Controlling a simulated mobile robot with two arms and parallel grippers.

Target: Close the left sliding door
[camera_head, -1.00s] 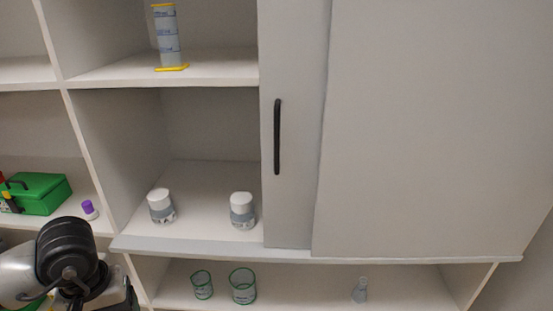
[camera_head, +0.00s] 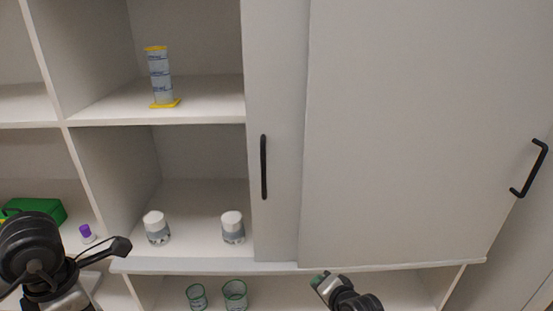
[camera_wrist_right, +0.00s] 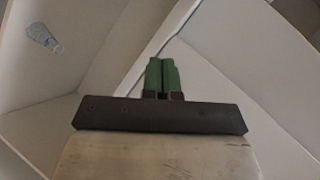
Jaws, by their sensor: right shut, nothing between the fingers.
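The left sliding door (camera_head: 275,205) is a grey panel with a black vertical handle (camera_head: 263,167). It stands slid to the right, partly behind the right sliding door (camera_head: 400,130), so the left bay is open. My right gripper (camera_head: 318,279), with green fingertips, is shut and empty. It is at the lower right of the handle, below the doors' bottom edge, apart from the handle. Its shut green fingers (camera_wrist_right: 162,76) also show in the right wrist view. My left arm is at the lower left; its fingers are not seen.
The open bay holds a graduated cylinder (camera_head: 160,77) above and two white-capped jars (camera_head: 156,227) (camera_head: 232,227) below. Two green-rimmed beakers (camera_head: 196,296) (camera_head: 234,295) stand on the lower shelf. A ledge (camera_head: 210,267) runs under the doors. A flask (camera_wrist_right: 44,38) shows in the wrist view.

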